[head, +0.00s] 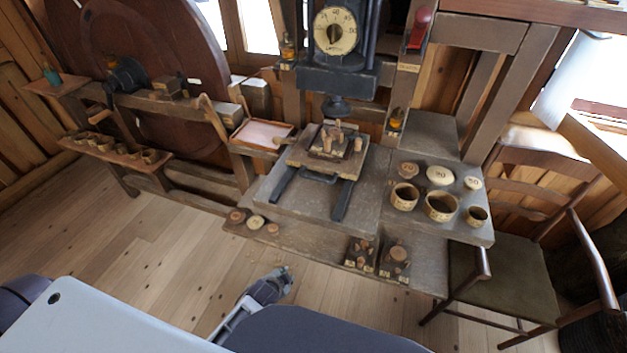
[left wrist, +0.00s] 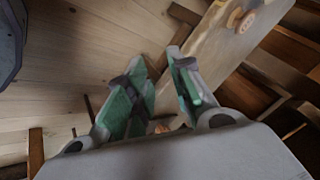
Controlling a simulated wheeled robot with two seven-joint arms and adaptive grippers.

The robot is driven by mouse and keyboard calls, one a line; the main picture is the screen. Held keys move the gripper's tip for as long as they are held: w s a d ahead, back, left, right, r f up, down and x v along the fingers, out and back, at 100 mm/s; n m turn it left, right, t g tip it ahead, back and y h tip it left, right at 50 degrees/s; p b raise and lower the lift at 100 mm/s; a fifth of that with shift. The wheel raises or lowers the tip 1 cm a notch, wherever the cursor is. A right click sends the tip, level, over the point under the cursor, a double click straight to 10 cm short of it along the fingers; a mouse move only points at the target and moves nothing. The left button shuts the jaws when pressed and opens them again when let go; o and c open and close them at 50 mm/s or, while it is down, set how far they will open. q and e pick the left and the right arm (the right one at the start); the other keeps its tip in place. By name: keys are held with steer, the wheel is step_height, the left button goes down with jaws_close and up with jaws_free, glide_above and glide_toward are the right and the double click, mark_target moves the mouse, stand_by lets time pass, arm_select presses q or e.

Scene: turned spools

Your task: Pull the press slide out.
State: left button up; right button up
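The press slide (head: 298,155) is a wooden plate with a dark handle (head: 320,178) on its front edge. It sits on two dark rails (head: 343,200) below the press head (head: 337,105), and the rails reach forward past it. A small block with wooden pegs (head: 335,142) stands on the slide. My left gripper (head: 285,277) is low in front of the bench, well apart from the handle. In the left wrist view its green-padded fingers (left wrist: 157,66) stand apart with nothing clearly between them. My right gripper is not in view.
Cups (head: 441,207) and round lids (head: 440,175) stand on the bench at right. A low shelf with discs (head: 256,222) and two peg boxes (head: 395,262) lie below the bench front. A chair (head: 510,280) stands at right. The floor (head: 150,235) at left is clear.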

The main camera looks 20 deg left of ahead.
mark_target(315, 179)
arm_select(q)
steer(key=w+r+m+t, duration=0.1)
steer(key=r, duration=0.8)
steer(key=w+r+m+t+p, duration=0.1)
steer(key=w+r+m+t, duration=0.1)
steer(key=r, duration=0.6)
steer(key=w+d+r+m+t, duration=0.1)
steer(key=w+r+t, duration=0.1)
steer(key=r, duration=0.7)
steer(key=shift+r+m+p, duration=0.3)
steer(key=shift+m, duration=0.1)
steer(key=w+d+r+m+t+h, duration=0.1)
steer(key=d+r+m+t, duration=0.2)
steer(key=r+m, duration=0.2)
steer(key=shift+w, duration=0.35)
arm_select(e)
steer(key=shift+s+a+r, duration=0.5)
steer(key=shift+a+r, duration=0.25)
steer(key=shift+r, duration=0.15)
arm_select(q)
steer(key=shift+w, duration=0.15)
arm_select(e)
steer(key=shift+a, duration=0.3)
